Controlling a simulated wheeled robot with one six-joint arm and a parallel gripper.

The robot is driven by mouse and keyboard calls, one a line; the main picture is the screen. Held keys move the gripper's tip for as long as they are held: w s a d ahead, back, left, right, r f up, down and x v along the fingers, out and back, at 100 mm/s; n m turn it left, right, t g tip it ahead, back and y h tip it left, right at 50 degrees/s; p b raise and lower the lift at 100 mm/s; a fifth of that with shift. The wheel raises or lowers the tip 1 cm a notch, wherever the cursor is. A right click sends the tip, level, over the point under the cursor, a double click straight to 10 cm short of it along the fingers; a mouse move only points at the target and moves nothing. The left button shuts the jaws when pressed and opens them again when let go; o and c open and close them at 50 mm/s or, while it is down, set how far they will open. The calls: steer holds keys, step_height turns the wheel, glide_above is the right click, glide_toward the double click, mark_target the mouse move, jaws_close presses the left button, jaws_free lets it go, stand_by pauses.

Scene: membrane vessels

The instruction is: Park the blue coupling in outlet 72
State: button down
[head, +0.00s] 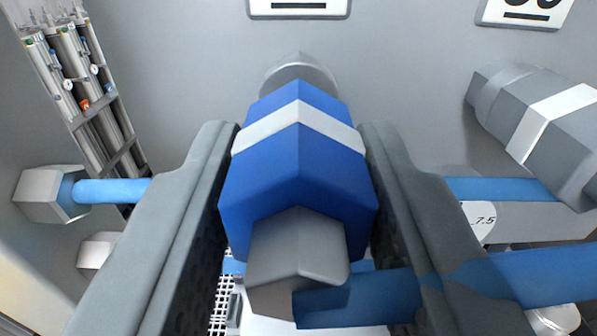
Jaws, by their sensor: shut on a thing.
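The blue coupling (290,190) is a faceted blue body with a white band, in the middle of the head view. My gripper (300,150) is shut on it, one grey finger on each side. A grey angular end piece (298,250) sits on its near end, with a blue hose (370,298) leading off to the right. Beyond the coupling, a round grey outlet (300,70) stands out from the wall. The coupling's far end overlaps it in the picture; I cannot tell whether they touch or are joined. No number 72 is readable.
A grey coupling with a white band (545,115) sits on the wall at right. Number plates (300,7) are cut off at the top. Gas cylinders (75,80) stand at upper left. A light blue hose (112,191) with a grey fitting (42,193) lies at left.

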steer(key=shift+w, duration=0.45)
steer(key=shift+w, duration=0.55)
stand_by(1.8)
steer(key=c, duration=0.9)
jaws_free()
steer(key=shift+s+f, duration=0.1)
steer(key=shift+s, duration=8.6)
